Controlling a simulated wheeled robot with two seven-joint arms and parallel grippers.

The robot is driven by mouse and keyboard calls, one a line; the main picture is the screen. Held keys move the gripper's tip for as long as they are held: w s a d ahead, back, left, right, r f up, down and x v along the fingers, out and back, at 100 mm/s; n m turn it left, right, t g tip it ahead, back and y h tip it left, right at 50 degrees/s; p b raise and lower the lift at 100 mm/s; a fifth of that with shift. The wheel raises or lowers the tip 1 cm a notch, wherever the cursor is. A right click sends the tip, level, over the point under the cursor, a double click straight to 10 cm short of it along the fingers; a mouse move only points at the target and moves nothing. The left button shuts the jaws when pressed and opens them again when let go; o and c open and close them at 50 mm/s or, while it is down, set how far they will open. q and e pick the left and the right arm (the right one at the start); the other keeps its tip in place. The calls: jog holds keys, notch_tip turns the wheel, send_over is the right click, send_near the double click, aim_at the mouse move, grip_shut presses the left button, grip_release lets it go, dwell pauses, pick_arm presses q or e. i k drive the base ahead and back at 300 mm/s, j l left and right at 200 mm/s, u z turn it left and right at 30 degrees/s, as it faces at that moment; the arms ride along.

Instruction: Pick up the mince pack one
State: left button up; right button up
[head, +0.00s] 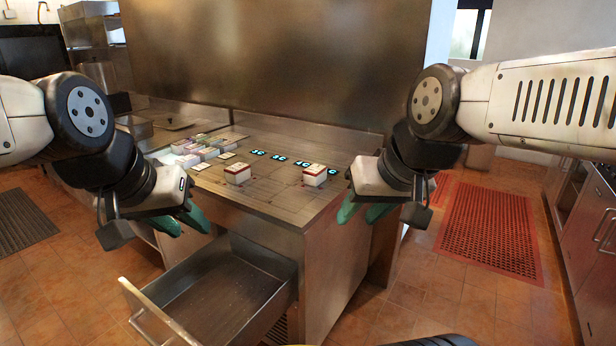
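One pack (237,174) is nearer the middle, and the other pack (314,175) is nearer the right edge. I cannot tell which of them is mince pack one. My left gripper (187,222) has green fingers spread apart, empty, left of the middle pack at the counter's front. My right gripper (362,212) has green fingers slightly apart, empty, just right of the counter's right edge and of the right pack.
Several coloured containers (188,160) sit at the counter's left, with small pale cards (227,155) beside them. Blue-lit markings (279,158) run along the back. An empty drawer (215,300) stands pulled out below the counter front. A red mat (490,228) lies on the floor right.

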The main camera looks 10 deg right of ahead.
aim_at(314, 175)
jog(key=i+l+u, duration=0.2)
jog(key=i+l, duration=0.2)
jog(key=i+l+u, duration=0.2)
jog(key=i+l, duration=0.15)
jog(key=i+l+u, duration=0.15)
jog(key=i+l, duration=0.2)
jog(key=l, duration=0.3)
